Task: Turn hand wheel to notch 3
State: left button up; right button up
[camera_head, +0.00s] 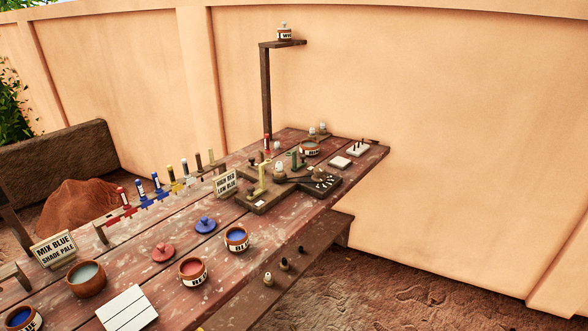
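A dark board (247,204) lies on the far part of the wooden table. On its right end is a dark, round, dial-like piece (321,181) with small pale marks and a dark bar reaching left from it. This may be the hand wheel, but it is too small for me to read the notches or its setting. A pale knob (278,170) and a pale yellow upright post (262,177) stand on the same board to its left. Neither of my grippers is in view.
The table (130,220) carries a "HIGH RED LOW BLUE" sign (227,184), a "MIX BLUE SHADE PALE" sign (54,250), a rack of coloured tubes (160,193), several labelled pots, and a white tile (126,309). A post with a shelf (284,43) stands behind. Ground at right is clear.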

aim_at(318, 176)
jog(key=i+l, duration=0.75)
jog(key=i, duration=0.25)
jog(key=i+l, duration=0.4)
jog(key=i, duration=0.1)
